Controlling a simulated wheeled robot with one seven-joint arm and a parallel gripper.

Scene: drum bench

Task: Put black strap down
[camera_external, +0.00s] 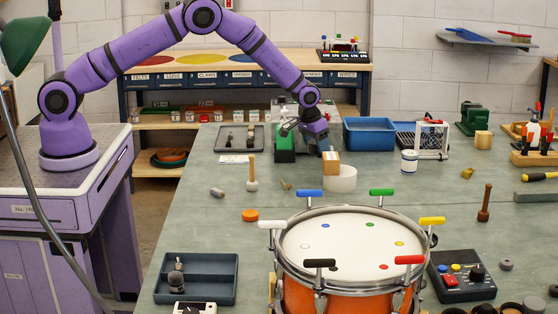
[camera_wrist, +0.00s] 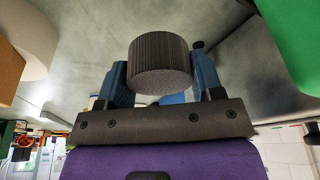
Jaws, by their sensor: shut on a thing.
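My gripper (camera_external: 322,146) is over the far middle of the bench, between a green block-like thing (camera_external: 284,151) on its left and a wooden block (camera_external: 331,164) by a white ring (camera_external: 341,180). In the wrist view my gripper (camera_wrist: 160,85) has its blue fingers shut on a dark, ribbed, round thing (camera_wrist: 160,62), which I take to be the black strap, rolled up. It covers most of the space between the fingers. In the external view the held thing is too small or hidden to make out. Its height over the grey bench top (camera_wrist: 95,40) is hard to tell.
A blue bin (camera_external: 369,134) stands right of my gripper, and a grey tray (camera_external: 240,138) lies to the left. A white can (camera_external: 409,162) stands nearby. A drum (camera_external: 345,245) fills the near middle.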

